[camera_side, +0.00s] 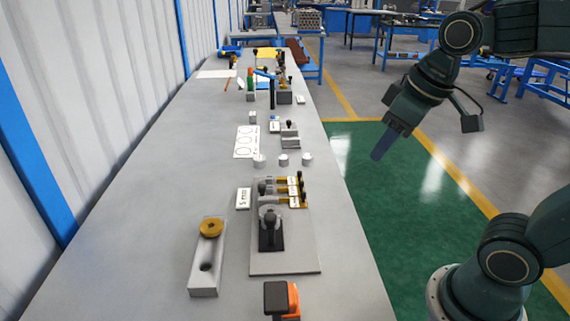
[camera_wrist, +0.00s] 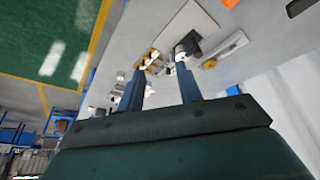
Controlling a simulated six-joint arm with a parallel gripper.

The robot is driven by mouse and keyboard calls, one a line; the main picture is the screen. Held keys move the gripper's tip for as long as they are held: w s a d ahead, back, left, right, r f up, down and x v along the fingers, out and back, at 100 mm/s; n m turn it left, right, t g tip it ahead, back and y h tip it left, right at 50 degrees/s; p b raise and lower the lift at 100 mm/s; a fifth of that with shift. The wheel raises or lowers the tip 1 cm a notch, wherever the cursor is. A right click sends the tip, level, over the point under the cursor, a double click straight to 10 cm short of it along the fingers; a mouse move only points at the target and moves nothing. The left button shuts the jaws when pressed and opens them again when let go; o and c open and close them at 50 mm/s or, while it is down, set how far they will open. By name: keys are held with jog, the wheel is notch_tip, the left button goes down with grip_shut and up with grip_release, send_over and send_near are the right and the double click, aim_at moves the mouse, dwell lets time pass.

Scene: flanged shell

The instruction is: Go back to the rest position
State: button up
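My gripper (camera_side: 379,154) hangs in the air to the right of the workbench, above the green floor, tilted down. The wrist view shows its two blue fingers (camera_wrist: 159,68) spread apart, with nothing between them. The bench fixture seen past the fingertips is some distance away. A brass flanged ring (camera_side: 211,228) sits at the far end of a grey block (camera_side: 203,278) on the bench; it also shows in the wrist view (camera_wrist: 209,64). A dark hole shows in the block's nearer part.
A fixture plate (camera_side: 285,263) with a black-knobbed clamp (camera_side: 270,222) stands beside the block. An orange-and-black item (camera_side: 282,299) is at the near edge. Several white cylinders (camera_side: 283,160) and small fixtures stand farther back. The air around my gripper is free.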

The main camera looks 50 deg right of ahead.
jog(key=shift+m+t, duration=0.5)
jog(key=shift+t, duration=0.1)
jog(key=shift+s+a+f, duration=0.15)
jog(key=shift+s+f, duration=0.05)
jog(key=shift+s, duration=0.75)
jog(key=shift+s+a+f, duration=0.1)
jog(key=shift+s+f, duration=0.15)
jog(key=shift+s, duration=0.7)
jog(key=shift+s+a+f, duration=0.15)
jog(key=shift+s+f, duration=0.05)
jog(key=shift+s, duration=0.75)
